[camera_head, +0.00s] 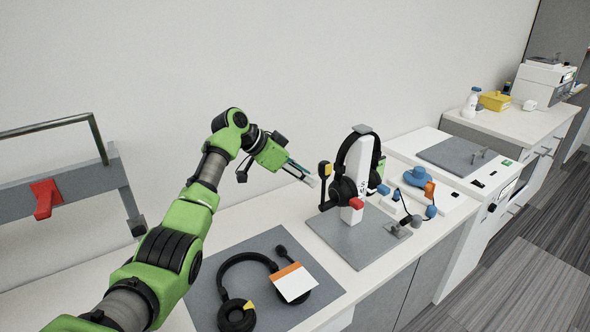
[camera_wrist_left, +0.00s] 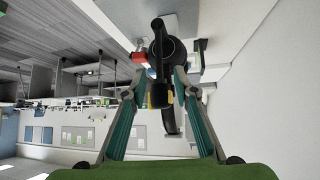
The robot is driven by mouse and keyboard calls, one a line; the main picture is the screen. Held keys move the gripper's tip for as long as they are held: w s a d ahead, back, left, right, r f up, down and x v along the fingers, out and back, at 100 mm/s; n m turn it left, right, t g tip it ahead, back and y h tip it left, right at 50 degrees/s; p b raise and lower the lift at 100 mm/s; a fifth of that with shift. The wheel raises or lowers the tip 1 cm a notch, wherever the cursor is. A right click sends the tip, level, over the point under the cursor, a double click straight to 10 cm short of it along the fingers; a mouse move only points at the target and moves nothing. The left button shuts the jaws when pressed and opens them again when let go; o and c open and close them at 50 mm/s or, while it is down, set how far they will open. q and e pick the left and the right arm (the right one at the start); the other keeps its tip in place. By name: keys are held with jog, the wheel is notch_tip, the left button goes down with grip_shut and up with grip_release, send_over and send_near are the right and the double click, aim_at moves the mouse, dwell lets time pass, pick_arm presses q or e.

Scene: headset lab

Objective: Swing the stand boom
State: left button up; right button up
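A black headset (camera_head: 344,189) hangs on a white upright stand (camera_head: 351,212) with a grey base plate (camera_head: 362,243). Its boom (camera_head: 324,185) points up beside the left earcup and ends in a black tip with a yellow mark. My left gripper (camera_head: 309,178) is just left of this boom. In the left wrist view, my left gripper (camera_wrist_left: 158,95) is open, with the boom (camera_wrist_left: 157,68) running between its two fingers and a visible gap on each side. The earcup and a red block (camera_wrist_left: 138,56) show beyond the fingertips. My right gripper is not in view.
A second headset (camera_head: 233,312) with an orange and white card (camera_head: 293,282) lies on a grey mat (camera_head: 204,296) in front. Blue and orange parts (camera_head: 417,177) and small jointed pieces stand right of the stand. The wall is close behind.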

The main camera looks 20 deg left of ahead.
pick_arm(q)
jog(key=v, duration=0.4)
jog(key=shift+w, duration=0.1)
